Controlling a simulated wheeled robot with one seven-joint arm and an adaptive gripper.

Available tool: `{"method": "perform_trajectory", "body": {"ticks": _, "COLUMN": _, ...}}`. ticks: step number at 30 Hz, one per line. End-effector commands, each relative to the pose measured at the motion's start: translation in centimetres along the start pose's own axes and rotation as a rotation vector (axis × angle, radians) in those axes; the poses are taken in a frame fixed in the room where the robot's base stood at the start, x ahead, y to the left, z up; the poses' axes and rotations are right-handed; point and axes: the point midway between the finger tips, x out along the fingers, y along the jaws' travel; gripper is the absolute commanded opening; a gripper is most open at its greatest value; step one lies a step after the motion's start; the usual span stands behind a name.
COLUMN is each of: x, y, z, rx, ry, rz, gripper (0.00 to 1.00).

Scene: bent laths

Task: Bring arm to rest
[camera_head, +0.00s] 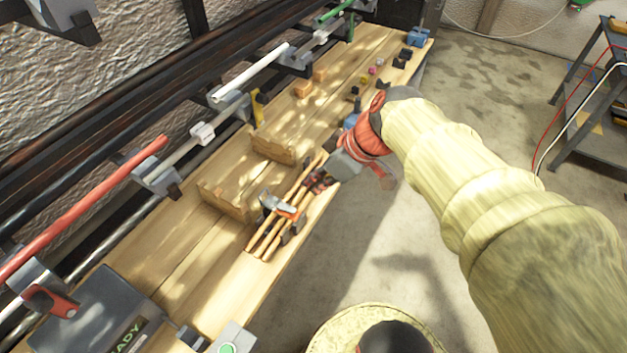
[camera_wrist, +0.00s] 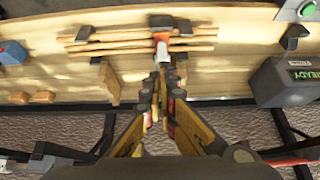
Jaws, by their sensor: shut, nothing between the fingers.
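My gripper (camera_head: 318,181) is shut and empty. In the head view it is at the near edge of the wooden bench, by the bundle of bent laths (camera_head: 262,243). My arm comes in from the right, in a pale yellow cover. In the wrist view the shut fingers (camera_wrist: 162,72) point toward the laths (camera_wrist: 200,41), which lie side by side. A clamp with an orange-red part (camera_wrist: 161,37) sits across the laths at the fingertips. I cannot tell whether the fingers touch it.
Wooden blocks (camera_head: 274,143) stand on the bench (camera_head: 215,290) behind the laths. A grey box marked READY (camera_wrist: 283,82) stands at one end. Rails with coloured rods (camera_head: 95,205) run along the wall. The concrete floor (camera_head: 480,85) is open toward a shelf cart (camera_head: 590,100) at right.

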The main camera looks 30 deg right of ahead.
Motion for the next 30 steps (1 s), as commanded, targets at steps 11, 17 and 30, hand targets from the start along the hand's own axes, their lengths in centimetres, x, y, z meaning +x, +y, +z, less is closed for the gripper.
{"method": "perform_trajectory", "body": {"ticks": 11, "x": 0.0, "y": 0.0, "z": 0.0, "rx": 0.048, "ry": 0.0, "rz": 0.001, "gripper": 0.0}}
{"method": "perform_trajectory", "body": {"ticks": 17, "x": 0.4, "y": 0.2, "z": 2.2, "rx": 0.341, "ry": -0.055, "rz": 0.036, "gripper": 0.0}}
{"method": "perform_trajectory", "body": {"ticks": 30, "x": -2.6, "y": -3.8, "z": 5.8, "rx": 0.691, "ry": -0.108, "rz": 0.272, "gripper": 0.0}}
